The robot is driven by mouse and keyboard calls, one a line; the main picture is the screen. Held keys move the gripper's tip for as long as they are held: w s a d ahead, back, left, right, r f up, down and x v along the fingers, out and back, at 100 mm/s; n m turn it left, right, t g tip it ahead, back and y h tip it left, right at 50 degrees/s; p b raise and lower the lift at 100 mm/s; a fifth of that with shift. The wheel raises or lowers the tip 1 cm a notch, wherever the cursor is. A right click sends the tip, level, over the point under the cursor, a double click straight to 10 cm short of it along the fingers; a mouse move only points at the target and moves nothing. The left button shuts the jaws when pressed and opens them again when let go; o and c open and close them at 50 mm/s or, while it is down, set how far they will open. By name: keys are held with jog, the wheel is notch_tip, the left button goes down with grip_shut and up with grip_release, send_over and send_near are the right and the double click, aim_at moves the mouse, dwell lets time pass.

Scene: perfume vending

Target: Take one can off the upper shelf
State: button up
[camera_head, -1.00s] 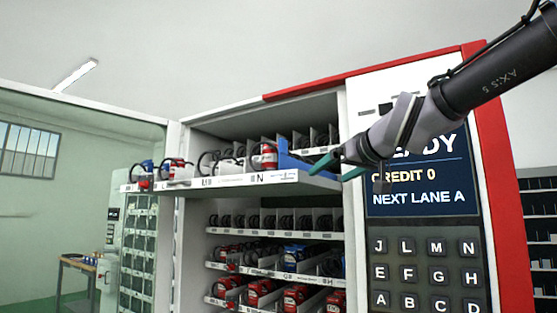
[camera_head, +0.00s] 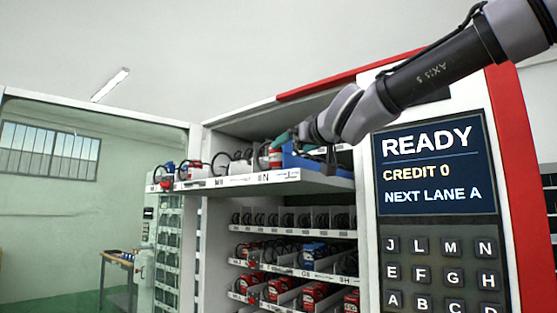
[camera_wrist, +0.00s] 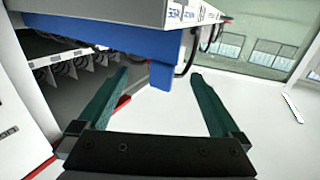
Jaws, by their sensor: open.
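The upper shelf (camera_head: 225,182) is pulled out of the open machine. A red and white can (camera_head: 275,157) stands on it near its right end, partly hidden by my gripper. More cans, one with a blue top (camera_head: 168,167), sit at the shelf's left end. My gripper (camera_head: 297,143) is open and empty at the shelf's right end, beside the red and white can and above a blue end piece (camera_head: 303,163). In the wrist view the two green fingers (camera_wrist: 158,82) are spread apart, with the blue piece (camera_wrist: 160,76) between and beyond them. No can is clear there.
Lower shelves (camera_head: 295,232) hold coils and several red and blue packs. The machine's screen and keypad panel (camera_head: 435,185) stands close on the right, beneath my arm. An open glass door (camera_head: 60,210) is on the left.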

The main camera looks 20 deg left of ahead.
aim_at(275, 155)
jog(key=x, duration=0.7)
jog(key=shift+w+a+r, duration=0.1)
jog(key=shift+a+r, duration=0.15)
grip_shut()
